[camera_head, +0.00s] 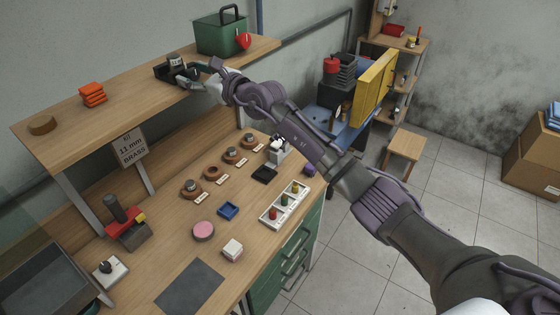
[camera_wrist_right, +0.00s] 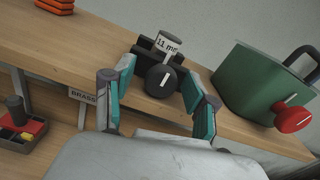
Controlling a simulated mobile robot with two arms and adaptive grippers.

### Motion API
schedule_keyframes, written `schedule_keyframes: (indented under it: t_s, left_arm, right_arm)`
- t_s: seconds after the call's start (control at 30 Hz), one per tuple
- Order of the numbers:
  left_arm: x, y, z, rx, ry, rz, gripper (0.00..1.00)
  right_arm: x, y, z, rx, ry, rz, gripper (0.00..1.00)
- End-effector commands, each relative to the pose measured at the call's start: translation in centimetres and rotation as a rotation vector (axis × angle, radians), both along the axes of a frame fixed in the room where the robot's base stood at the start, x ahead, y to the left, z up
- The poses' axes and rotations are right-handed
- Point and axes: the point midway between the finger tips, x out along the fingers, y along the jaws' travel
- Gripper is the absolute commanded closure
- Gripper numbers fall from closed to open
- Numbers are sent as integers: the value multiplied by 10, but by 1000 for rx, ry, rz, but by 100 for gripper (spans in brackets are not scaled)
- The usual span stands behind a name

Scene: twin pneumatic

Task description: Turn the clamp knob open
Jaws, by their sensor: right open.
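A black clamp (camera_head: 166,71) with a grey cylinder sits on the upper wooden shelf. My right gripper (camera_head: 196,71) is at the shelf's front edge by the clamp. In the wrist view its teal-padded fingers (camera_wrist_right: 158,80) are spread open on either side of the knob; whether they touch it I cannot tell. My left gripper is not in view.
A green box (camera_head: 219,36) with a red knob stands on the shelf right of the clamp. Orange blocks (camera_head: 93,94) and a brown disc (camera_head: 42,125) lie to the left. The bench below holds ring-shaped parts, a tray (camera_head: 264,217) and small items.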

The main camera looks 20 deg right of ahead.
Motion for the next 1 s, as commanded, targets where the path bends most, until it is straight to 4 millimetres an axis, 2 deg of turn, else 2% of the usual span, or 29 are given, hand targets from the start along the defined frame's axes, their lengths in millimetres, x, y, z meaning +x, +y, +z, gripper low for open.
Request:
schedule_keyframes:
  t_s: [0.03, 0.07, 0.13, 0.8, 0.9, 1.0]
  left_arm:
    - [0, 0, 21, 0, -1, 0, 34]
    - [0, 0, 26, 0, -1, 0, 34]
    - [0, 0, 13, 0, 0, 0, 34]
    - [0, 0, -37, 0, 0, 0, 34]
    - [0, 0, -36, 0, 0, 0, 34]
    - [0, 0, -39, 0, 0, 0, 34]
  right_arm:
    - [0, -1, 9, 64, 53, -2, 43]
    - [0, -1, 9, 110, 86, -2, 43]
    - [-10, -9, -1, 127, 92, 0, 43]
    - [-115, -85, -3, 121, 90, -2, 43]
    - [-123, -71, -20, 303, 155, 72, 43]
    - [-131, -66, -34, 492, 210, 120, 43]
